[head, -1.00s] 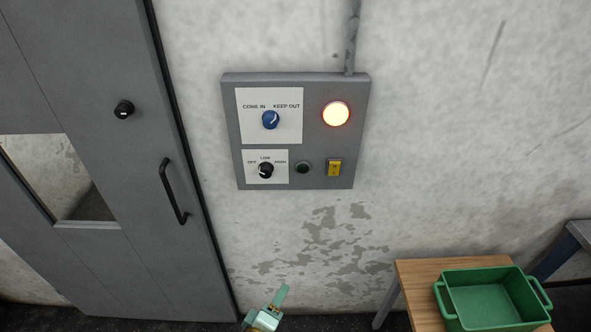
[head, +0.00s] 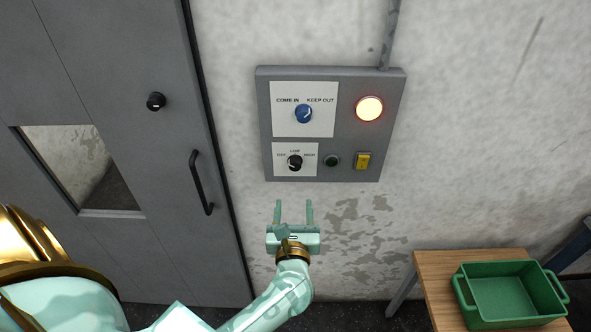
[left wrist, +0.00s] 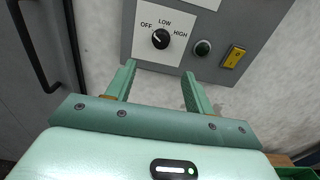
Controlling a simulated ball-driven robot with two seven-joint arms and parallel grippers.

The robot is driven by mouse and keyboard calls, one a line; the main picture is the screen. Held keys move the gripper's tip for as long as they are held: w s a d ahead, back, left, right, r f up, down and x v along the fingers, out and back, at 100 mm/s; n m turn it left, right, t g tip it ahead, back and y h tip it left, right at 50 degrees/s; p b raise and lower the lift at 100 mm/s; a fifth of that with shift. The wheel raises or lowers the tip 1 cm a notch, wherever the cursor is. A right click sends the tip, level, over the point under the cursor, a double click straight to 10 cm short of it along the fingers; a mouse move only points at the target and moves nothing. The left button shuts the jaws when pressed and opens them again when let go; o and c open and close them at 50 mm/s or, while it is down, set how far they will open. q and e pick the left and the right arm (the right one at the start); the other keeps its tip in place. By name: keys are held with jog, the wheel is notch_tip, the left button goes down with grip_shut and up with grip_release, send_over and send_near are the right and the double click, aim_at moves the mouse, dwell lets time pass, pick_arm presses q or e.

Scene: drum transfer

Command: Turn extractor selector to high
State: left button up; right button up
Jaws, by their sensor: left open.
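The extractor selector (head: 295,162) is a small black knob on a white plate marked OFF, LOW and HIGH, at the lower left of the grey wall panel (head: 330,174). The knob also shows in the left wrist view (left wrist: 160,39), at top centre. Its white mark seems to lie on the OFF side, but is too small to be sure. My left gripper (head: 294,206) is open and empty, fingers pointing up, just below the panel in the head view. In the left wrist view its fingertips (left wrist: 159,69) straddle the space below the knob, apart from it. My right gripper is not in view.
On the panel are a blue COME IN/KEEP OUT knob (head: 303,114), a lit lamp (head: 369,108), a dark green button (head: 332,161) and a yellow switch (head: 363,161). A grey door with a handle (head: 201,182) is left. A green crate (head: 508,298) stands on a wooden table.

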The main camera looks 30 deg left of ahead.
aim_at(295, 168)
pick_arm(q)
jog(key=x, duration=1.3)
jog(key=shift+w+p, duration=0.2)
jog(key=shift+p, duration=0.2)
jog(key=c, duration=1)
